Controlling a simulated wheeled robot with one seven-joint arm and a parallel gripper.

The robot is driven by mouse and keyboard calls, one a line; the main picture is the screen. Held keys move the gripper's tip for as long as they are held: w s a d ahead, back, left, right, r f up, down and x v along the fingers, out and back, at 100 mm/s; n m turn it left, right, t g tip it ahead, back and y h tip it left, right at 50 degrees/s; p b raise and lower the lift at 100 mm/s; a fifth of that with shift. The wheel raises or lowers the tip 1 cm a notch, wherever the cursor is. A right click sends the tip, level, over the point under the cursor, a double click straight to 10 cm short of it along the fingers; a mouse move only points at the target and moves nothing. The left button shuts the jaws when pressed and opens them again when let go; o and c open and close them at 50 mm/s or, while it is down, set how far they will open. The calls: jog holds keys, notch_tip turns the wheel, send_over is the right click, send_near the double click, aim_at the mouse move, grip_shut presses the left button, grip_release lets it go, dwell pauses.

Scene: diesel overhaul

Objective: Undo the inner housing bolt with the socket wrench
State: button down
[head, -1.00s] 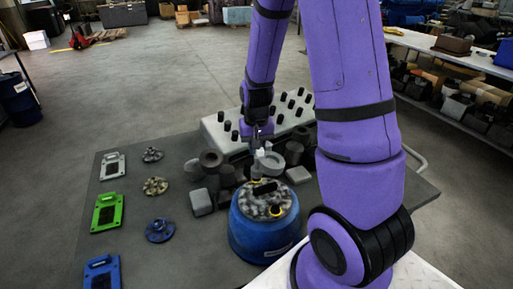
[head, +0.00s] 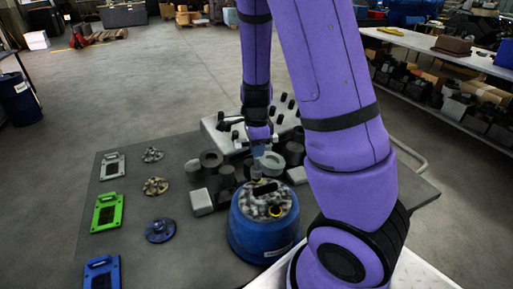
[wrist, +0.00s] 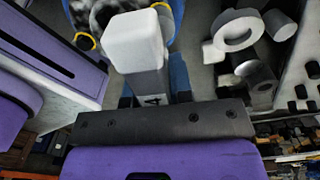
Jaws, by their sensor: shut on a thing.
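The blue round housing (head: 262,240) stands on the dark table, with a mottled grey top and a black oblong part on it. A yellow-ringed bolt (head: 276,210) shows at its near right edge; I cannot tell whether this is the inner one. My gripper (head: 261,148) is shut on the pale grey socket wrench (head: 268,162), which points down over the far side of the housing top. In the wrist view the wrench's pale block (wrist: 135,42) hides part of the housing. Yellow rings (wrist: 85,41) show on both sides of it. Whether the socket touches a bolt is hidden.
Grey cylinders, rings and blocks (head: 202,201) crowd behind and left of the housing. A pale rack with black pegs (head: 222,124) stands behind. Grey, green (head: 109,212) and blue plates and several round flanges (head: 160,230) lie at left, with clear table between.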

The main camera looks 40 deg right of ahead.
jog(key=m, duration=1)
jog(key=shift+m, duration=0.3)
jog(key=shift+f, duration=0.1)
jog(key=shift+f, duration=0.65)
jog(key=n, duration=0.3)
jog(key=shift+r, duration=0.15)
jog(key=shift+r, duration=1.65)
